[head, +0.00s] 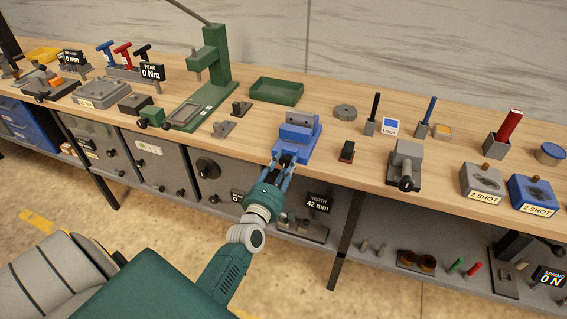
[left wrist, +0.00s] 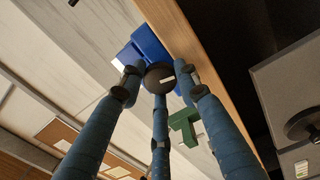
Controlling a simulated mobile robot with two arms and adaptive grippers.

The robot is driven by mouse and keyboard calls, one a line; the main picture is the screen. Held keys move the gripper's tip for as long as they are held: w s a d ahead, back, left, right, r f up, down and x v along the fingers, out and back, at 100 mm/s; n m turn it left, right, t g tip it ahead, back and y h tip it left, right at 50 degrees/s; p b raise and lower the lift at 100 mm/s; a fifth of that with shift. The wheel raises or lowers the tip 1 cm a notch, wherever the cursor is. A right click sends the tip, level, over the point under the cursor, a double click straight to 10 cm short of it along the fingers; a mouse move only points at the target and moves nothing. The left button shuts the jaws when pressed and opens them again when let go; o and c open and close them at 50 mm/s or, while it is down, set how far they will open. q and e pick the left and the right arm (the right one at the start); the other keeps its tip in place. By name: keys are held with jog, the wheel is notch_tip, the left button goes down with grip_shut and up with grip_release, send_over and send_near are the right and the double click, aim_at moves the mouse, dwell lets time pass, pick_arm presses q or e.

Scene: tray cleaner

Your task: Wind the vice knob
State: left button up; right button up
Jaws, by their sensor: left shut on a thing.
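A blue vice (head: 301,132) stands at the front edge of the wooden bench, in the middle of the head view. Its dark knob faces the front, mostly hidden there by my fingers. In the left wrist view the round dark knob (left wrist: 158,76) with a small pale mark shows in front of the blue vice body (left wrist: 150,46). My left gripper (head: 285,163) is shut on the knob, its fingers placed around it. A sign reading "WIDTH 42 mm" (head: 317,203) shows just below the bench edge. My right gripper is not in view.
A green press (head: 214,62) and a green tray (head: 277,91) stand to the left and behind. Grey cabinets (head: 155,158) are under the bench.

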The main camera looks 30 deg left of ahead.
pick_arm(q)
jog(key=m+p, duration=0.1)
jog(key=m, duration=0.4)
jog(key=shift+d+m+p, duration=0.1)
jog(key=shift+m+p, duration=0.2)
jog(key=shift+p, duration=0.05)
jog(key=m+p, duration=0.1)
jog(key=m, duration=0.3)
jog(key=m+p, duration=0.1)
jog(key=m, duration=0.4)
jog(key=shift+f, duration=0.15)
jog(key=m, duration=0.4)
jog(key=shift+m, duration=0.4)
jog(key=shift+f, duration=0.1)
jog(key=o, duration=1.1)
jog(key=shift+c, duration=0.2)
jog(key=shift+o, duration=0.4)
